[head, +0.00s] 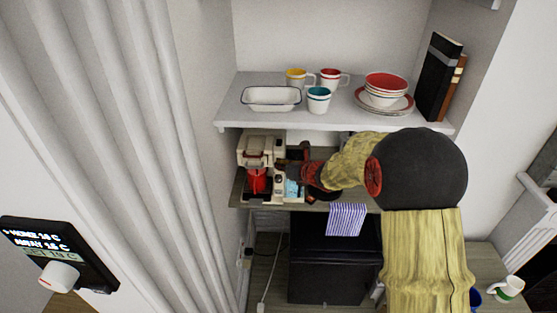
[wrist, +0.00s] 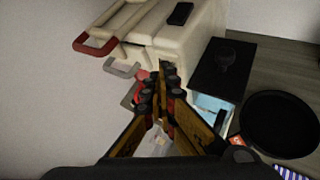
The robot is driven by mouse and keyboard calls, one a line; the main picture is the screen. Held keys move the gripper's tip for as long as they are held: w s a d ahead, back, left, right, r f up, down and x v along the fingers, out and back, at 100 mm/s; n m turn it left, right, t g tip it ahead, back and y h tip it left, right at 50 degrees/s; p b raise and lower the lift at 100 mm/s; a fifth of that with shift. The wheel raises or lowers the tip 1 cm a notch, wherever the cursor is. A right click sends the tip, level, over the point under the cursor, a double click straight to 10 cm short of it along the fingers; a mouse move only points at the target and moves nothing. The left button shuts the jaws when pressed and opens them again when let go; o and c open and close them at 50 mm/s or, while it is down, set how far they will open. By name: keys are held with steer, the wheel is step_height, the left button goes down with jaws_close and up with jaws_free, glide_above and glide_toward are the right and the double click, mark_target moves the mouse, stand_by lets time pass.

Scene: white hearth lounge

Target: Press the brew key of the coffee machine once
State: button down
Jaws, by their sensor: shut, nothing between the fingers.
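The cream coffee machine (head: 254,146) stands on the lower shelf at its left end, with a red vessel (head: 257,181) in its front bay. A round dark control (head: 279,179) shows on its front right panel; I cannot tell whether it is the brew key. My gripper (head: 285,169) reaches in from the right, close to the machine's front right side. In the wrist view the machine (wrist: 190,40) fills the top, with a red handle (wrist: 95,43). My gripper (wrist: 165,82) is shut and empty in front of it. The fingers hide part of the front; contact cannot be told.
A black box-like item (wrist: 222,70) and a black pan (wrist: 278,125) sit right of the machine. The upper shelf (head: 225,115) above carries cups, a dish (head: 270,98), stacked bowls (head: 385,88) and books. A striped cloth (head: 346,219) hangs from the lower shelf.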

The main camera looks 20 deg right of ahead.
steer(key=shift+s+a+b, duration=0.25)
steer(key=shift+s+b, duration=0.1)
steer(key=shift+s, duration=0.4)
steer(key=s, duration=0.1)
steer(key=s+a+b, duration=0.1)
steer(key=s, duration=0.1)
steer(key=s+b, duration=0.1)
steer(key=shift+s+a, duration=0.25)
steer(key=shift+s, duration=0.1)
stand_by(0.5)
